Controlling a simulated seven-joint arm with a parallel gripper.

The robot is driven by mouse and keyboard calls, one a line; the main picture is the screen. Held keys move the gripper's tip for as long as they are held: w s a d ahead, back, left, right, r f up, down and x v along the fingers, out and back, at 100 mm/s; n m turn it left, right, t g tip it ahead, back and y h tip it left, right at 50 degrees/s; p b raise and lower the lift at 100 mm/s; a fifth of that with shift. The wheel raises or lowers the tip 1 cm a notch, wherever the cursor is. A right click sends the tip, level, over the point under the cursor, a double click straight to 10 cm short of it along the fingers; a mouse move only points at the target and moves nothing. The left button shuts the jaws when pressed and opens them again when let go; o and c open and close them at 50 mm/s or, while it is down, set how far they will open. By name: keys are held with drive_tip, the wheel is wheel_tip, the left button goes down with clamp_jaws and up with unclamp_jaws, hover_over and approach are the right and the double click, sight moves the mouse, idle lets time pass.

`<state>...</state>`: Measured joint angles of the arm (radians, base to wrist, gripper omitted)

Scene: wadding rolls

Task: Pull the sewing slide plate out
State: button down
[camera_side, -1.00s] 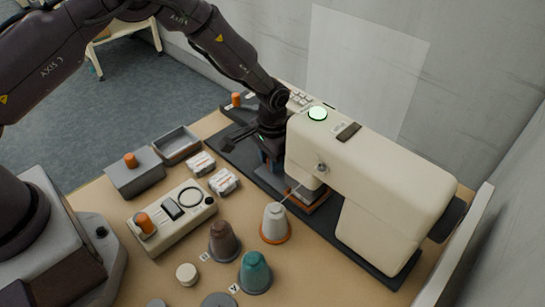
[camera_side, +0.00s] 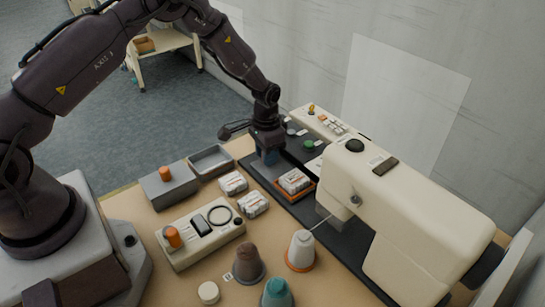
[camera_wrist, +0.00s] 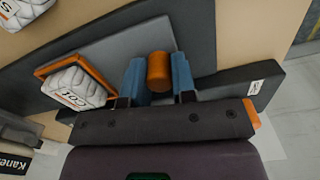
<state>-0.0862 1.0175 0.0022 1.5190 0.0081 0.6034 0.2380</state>
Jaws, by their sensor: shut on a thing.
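The slide plate is a grey plate (camera_wrist: 112,48) carrying an orange-framed tray (camera_side: 309,192) with a white wadding roll (camera_side: 294,181) in it. In the side view the tray lies out in the open, to the left of the cream sewing machine's (camera_side: 405,210) head. In the wrist view the roll (camera_wrist: 74,87) lies left of my gripper (camera_wrist: 159,80). The blue fingers stand on either side of an orange knob (camera_wrist: 158,70) and are shut on it. In the side view my gripper (camera_side: 268,158) is low at the plate's far end, and the knob is hidden.
Two wrapped rolls (camera_side: 233,183) (camera_side: 253,204), a grey box with an orange knob (camera_side: 167,187), an open grey tray (camera_side: 211,160) and a control box (camera_side: 200,240) lie left of the dark base. Thread cones (camera_side: 301,250) stand in front. A button panel (camera_side: 325,123) is behind.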

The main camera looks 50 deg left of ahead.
drive_tip(key=c, duration=0.9)
unclamp_jaws()
drive_tip(key=shift+d, duration=0.1)
wheel_tip(320, 180, up, 13)
drive_tip(key=shift+r, duration=0.1)
drive_tip(key=s+d+r+t, duration=0.1)
drive_tip(key=s+r+t, duration=0.1)
drive_tip(key=s+r, duration=0.4)
drive_tip(key=s+d+r+n+t, duration=0.1)
drive_tip(key=s+r, duration=0.6)
drive_tip(key=s, duration=0.4)
drive_tip(key=s+d+r+t, duration=0.2)
drive_tip(key=s+r, duration=0.4)
drive_tip(key=s, duration=0.3)
drive_tip(key=shift+s+r+n+t, duration=0.25)
drive_tip(key=shift+r+n+t, duration=0.05)
drive_tip(key=shift+r+n, duration=0.1)
